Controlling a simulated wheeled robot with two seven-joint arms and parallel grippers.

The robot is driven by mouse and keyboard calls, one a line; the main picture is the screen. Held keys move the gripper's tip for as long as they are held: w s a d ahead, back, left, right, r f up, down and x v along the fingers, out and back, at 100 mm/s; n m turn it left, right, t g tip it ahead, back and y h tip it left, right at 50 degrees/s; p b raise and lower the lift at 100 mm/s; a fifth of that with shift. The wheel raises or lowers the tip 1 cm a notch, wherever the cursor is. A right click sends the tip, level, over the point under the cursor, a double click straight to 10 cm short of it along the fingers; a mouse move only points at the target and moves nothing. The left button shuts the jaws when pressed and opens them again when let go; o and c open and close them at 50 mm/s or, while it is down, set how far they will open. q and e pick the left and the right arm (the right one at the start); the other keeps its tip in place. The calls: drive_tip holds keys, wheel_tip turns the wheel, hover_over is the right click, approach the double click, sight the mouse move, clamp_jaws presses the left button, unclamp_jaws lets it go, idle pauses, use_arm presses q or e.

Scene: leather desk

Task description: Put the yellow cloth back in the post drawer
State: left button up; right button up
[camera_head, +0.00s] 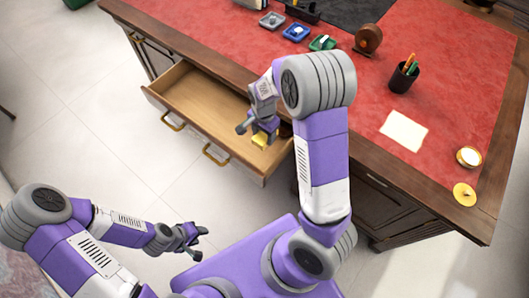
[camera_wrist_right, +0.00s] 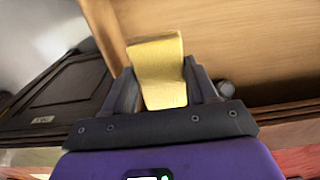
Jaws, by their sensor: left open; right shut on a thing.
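The yellow cloth (camera_head: 260,140) is between the fingers of my right gripper (camera_head: 262,131), near the right end of the open drawer. In the right wrist view the cloth (camera_wrist_right: 158,68) sticks out past the fingertips of my right gripper (camera_wrist_right: 160,92), which is shut on it. The drawer (camera_head: 205,105) is pulled out of the desk, has wooden walls and two brass handles, and looks empty where it shows. I cannot tell whether the cloth touches the drawer floor. My left gripper (camera_head: 195,236) is open and empty over the floor, away from the desk.
The red-topped desk (camera_head: 450,50) holds small coloured trays (camera_head: 295,32), a wooden round object (camera_head: 368,40), a pen cup (camera_head: 403,76), a paper note (camera_head: 404,131) and a round brass-coloured dish (camera_head: 469,156). Pale tiled floor (camera_head: 110,140) is clear before the drawer.

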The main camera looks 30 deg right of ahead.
wheel_tip(320, 180, down, 9)
drive_tip(key=b, duration=0.3)
drive_tip(key=shift+f, duration=0.1)
drive_tip(key=shift+f+b, duration=0.15)
drive_tip(key=shift+b, duration=0.15)
drive_tip(key=o, duration=1.1)
wheel_tip(320, 180, up, 12)
drive_tip(key=p, duration=0.4)
drive_tip(key=shift+r+p, duration=0.2)
drive_tip(key=shift+p, duration=0.15)
